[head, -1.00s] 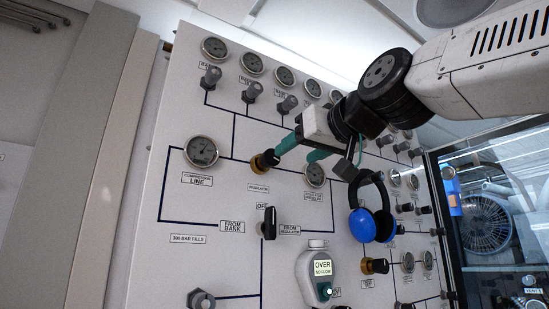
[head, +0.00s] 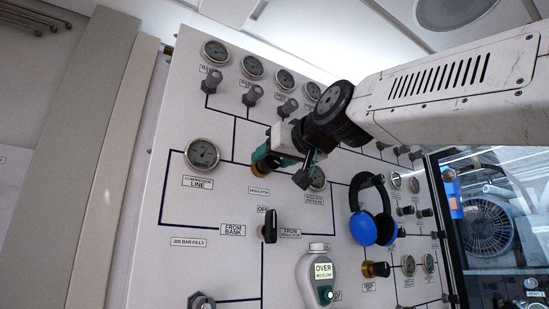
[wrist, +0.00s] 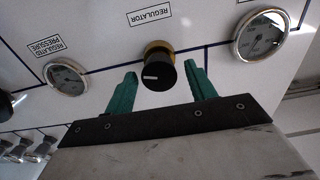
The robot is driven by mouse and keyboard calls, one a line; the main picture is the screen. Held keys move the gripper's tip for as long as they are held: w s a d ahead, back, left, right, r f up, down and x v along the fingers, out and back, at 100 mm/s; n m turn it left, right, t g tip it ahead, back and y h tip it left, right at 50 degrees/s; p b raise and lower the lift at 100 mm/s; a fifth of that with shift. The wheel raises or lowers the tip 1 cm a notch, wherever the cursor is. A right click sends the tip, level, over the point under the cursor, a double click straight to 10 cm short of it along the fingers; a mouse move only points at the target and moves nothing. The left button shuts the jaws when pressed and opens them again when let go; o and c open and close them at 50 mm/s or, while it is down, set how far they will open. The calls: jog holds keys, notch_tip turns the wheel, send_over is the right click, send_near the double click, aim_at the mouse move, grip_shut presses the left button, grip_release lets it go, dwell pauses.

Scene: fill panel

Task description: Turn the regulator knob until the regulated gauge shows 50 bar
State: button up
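The regulator knob (wrist: 159,72) is black with a white pointer line and a brass collar. In the wrist view it sits between the tips of my gripper's teal fingers (wrist: 162,80), with a gap on both sides. My gripper is open. In the head view my gripper (head: 268,158) covers most of the knob; only the brass collar (head: 257,169) shows. The regulated pressure gauge (wrist: 66,75) is at the left in the wrist view; its reading is too small to tell. In the head view this gauge (head: 318,179) is partly hidden by my gripper.
The compressor line gauge (head: 202,154) is left of the knob. Blue headphones (head: 372,220) hang on the panel to the right. A black selector (head: 268,225) and a meter showing OVER (head: 322,272) are below. Several small gauges and knobs line the panel top.

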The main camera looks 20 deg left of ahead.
jog(key=c, duration=0.8)
jog(key=shift+n, duration=0.4)
jog(key=n, duration=0.4)
jog(key=shift+s+n, duration=0.1)
jog(key=shift+n, duration=0.2)
jog(key=n, duration=0.5)
jog(key=shift+a+f, duration=0.1)
jog(key=shift+f, duration=0.05)
jog(key=o, duration=1)
